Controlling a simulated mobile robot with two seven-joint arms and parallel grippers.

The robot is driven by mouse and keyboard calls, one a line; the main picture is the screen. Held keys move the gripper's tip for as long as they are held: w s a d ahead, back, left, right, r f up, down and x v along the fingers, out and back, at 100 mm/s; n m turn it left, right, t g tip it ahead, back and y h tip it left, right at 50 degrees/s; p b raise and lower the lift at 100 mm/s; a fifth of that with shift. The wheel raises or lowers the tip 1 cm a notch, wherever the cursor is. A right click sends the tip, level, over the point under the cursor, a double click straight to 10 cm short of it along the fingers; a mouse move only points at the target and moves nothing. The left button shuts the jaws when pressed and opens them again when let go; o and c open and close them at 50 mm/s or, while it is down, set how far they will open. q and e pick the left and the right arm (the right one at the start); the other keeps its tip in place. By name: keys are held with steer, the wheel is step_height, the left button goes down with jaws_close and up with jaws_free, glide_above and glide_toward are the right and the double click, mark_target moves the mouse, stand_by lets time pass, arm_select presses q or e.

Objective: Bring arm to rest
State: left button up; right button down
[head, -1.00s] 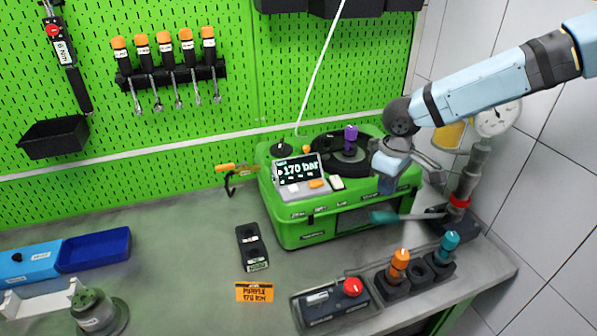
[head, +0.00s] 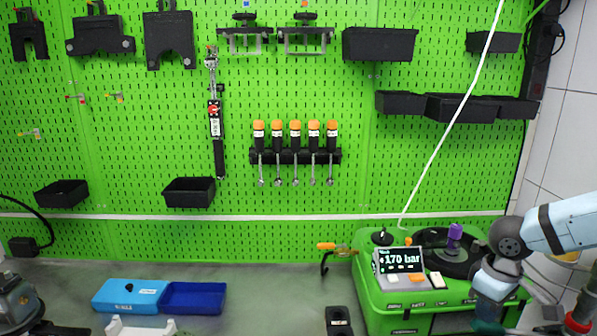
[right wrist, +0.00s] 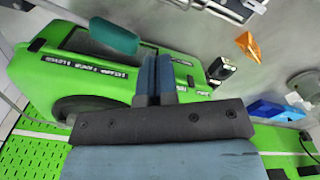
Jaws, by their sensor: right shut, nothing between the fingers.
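My right arm comes in from the right in the head view, and its gripper (head: 486,318) hangs in front of the right part of the green pump unit (head: 385,300). The fingertips are at the lower picture edge. In the right wrist view the two fingers of my right gripper (right wrist: 153,75) are together with nothing between them. The green pump unit (right wrist: 90,75) lies beyond them, with the teal handle (right wrist: 115,36) close to the left of the fingers. The pump display (head: 402,260) reads 170 bar.
A blue tray (head: 193,297) and a small black block (head: 338,320) are on the grey bench (head: 270,290). Tools with orange handles hang on the green pegboard (head: 270,90), which has several black bins. The tiled wall (head: 568,130) is close at right. The bench middle is fairly clear.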

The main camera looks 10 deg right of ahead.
steer(key=s+d+f, duration=0.4)
steer(key=s+f, duration=0.3)
steer(key=s, duration=0.1)
steer(key=s+d+f, duration=0.4)
steer(key=s+f, duration=0.3)
steer(key=s, duration=0.2)
steer(key=s+a+f+t, duration=0.2)
steer(key=s+a+f, duration=0.4)
steer(key=a, duration=0.3)
steer(key=a+r+m+t, duration=0.2)
steer(key=a+r+m, duration=0.1)
steer(key=a, duration=1.2)
arm_select(q)
steer(key=shift+s+a+r+p, duration=0.1)
steer(key=shift+a+r+p, duration=0.05)
steer(key=shift+r+p, duration=0.9)
steer(key=shift+s+a+r+p, duration=0.15)
steer(key=shift+r+p, duration=0.5)
steer(key=shift+p, duration=0.8)
arm_select(e)
steer(key=w+a+f+n+t+y, duration=0.1)
steer(key=w+a+f+t+y, duration=0.2)
steer(key=w+a+f+t, duration=0.2)
steer(key=shift+w+a+f+t, duration=0.2)
steer(key=shift+a+f+t, duration=0.75)
steer(key=shift+f, duration=0.8)
